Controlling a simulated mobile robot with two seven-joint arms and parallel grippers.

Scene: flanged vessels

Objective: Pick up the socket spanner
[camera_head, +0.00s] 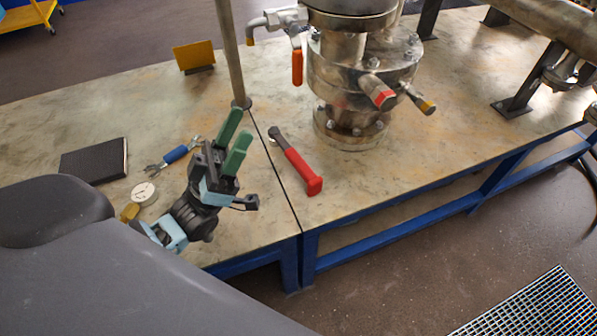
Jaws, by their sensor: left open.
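The socket spanner (300,167), which I take to be the red-handled tool with a dark head, lies on the steel tabletop (340,190). The fingers point up and to the right in the picture. The gripper looks raised above the table and does not touch the spanner. My right gripper is not in view.
The flanged vessel (350,75) with valve handles stands behind the spanner. A thin upright post (229,50) rises behind my gripper. A blue-handled wrench (174,155), a round gauge (144,193) and a black pad (95,160) lie to the left.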

